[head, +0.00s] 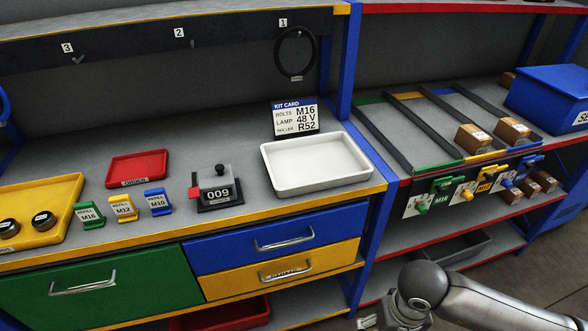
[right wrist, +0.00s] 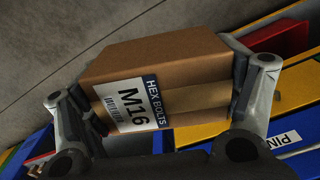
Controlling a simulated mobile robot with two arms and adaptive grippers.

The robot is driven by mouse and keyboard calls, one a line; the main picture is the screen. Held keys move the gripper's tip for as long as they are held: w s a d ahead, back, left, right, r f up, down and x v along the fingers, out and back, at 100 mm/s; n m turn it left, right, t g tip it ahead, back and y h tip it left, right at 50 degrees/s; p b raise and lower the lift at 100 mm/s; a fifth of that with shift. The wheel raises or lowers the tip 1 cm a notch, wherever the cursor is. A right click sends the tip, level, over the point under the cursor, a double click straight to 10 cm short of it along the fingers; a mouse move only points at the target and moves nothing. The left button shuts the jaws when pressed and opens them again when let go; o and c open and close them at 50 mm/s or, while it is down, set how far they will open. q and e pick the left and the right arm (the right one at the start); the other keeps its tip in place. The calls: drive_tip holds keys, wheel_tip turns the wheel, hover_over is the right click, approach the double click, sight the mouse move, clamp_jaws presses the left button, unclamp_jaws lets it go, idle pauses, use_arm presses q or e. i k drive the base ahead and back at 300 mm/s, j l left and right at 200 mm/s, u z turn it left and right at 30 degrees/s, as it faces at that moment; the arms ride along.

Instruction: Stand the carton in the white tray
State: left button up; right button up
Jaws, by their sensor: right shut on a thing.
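The white tray (head: 316,163) lies empty on the workbench in the head view, in front of the kit card (head: 295,117). A brown carton (right wrist: 160,62) with a "HEX BOLTS M16" label fills the middle of the right wrist view. My right gripper (right wrist: 162,98) is shut on the carton, one finger on each side. The carton looks tilted in that view. In the head view my right arm comes in at the bottom right, with its gripper and the carton out of the frame. My left gripper is not in view.
A black "009" fixture (head: 217,188) stands left of the white tray. Several coloured refill tags, a red tray (head: 137,168) and a yellow tray (head: 62,189) are further left. A lane rack with cartons (head: 473,138) and a blue bin (head: 552,95) are at right.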

sight(332, 172)
drive_tip(key=u, duration=3)
drive_tip(key=k+l+u, duration=0.2)
drive_tip(key=k+l, duration=0.15)
drive_tip(key=k, duration=0.15)
drive_tip(key=k+l+u, duration=0.2)
drive_tip(key=k, duration=0.3)
drive_tip(key=k+l, duration=0.25)
drive_tip(key=k, duration=0.2)
drive_tip(key=k+l, duration=0.25)
drive_tip(key=k, duration=0.2)
drive_tip(key=k+l, duration=0.25)
drive_tip(key=k, duration=0.2)
